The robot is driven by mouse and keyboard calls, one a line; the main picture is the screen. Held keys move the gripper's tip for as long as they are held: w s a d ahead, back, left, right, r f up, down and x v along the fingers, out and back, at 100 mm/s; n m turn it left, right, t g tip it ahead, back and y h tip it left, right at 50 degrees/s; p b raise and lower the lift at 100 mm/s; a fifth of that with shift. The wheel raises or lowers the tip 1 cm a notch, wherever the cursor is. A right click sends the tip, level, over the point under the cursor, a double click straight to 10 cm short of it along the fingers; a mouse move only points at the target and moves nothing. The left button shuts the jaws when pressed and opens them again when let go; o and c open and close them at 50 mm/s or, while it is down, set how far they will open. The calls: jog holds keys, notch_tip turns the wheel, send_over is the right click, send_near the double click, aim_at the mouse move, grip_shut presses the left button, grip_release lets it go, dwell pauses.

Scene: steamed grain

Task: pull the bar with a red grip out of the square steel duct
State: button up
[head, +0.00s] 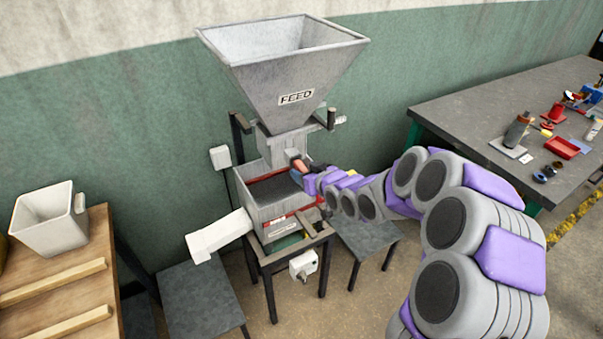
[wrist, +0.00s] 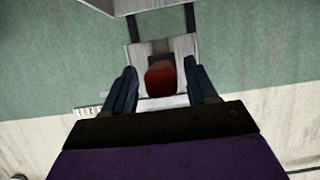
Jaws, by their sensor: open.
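The bar's red grip (wrist: 161,78) shows end-on in the wrist view, in front of the pale steel of the square duct (wrist: 180,45). My gripper (wrist: 160,80) is open, with one dark finger on each side of the grip. Narrow gaps seem to show between the fingers and the grip, and I cannot tell if either touches it. In the head view the duct (head: 283,143) stands under the grey FEED hopper (head: 285,62). My gripper (head: 299,170) is just below and right of the duct there, largely hiding the grip. The bar's shaft is not visible.
Below the duct is an open box (head: 270,188) with dark contents and a white spout (head: 220,235). A grey workbench (head: 480,110) with tools stands right. A wooden table (head: 60,280) with a white bin (head: 48,218) stands left. Low grey stands flank the machine.

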jog(key=shift+w+a+f, duration=0.15)
jog(key=shift+w+a, duration=0.1)
jog(key=shift+w, duration=0.2)
jog(key=shift+a+f, duration=0.1)
jog(key=shift+a, duration=0.5)
jog(key=shift+c, duration=1)
jog(key=shift+d, duration=0.1)
jog(key=shift+c, duration=0.7)
jog(key=shift+d, duration=0.95)
jog(key=c, duration=0.5)
jog(key=shift+a, duration=0.15)
grip_shut()
jog(key=shift+a, duration=0.2)
jog(key=shift+o, duration=1.6)
grip_release()
jog(key=shift+a, duration=0.3)
jog(key=shift+c, duration=0.6)
jog(key=shift+d, duration=0.35)
grip_shut()
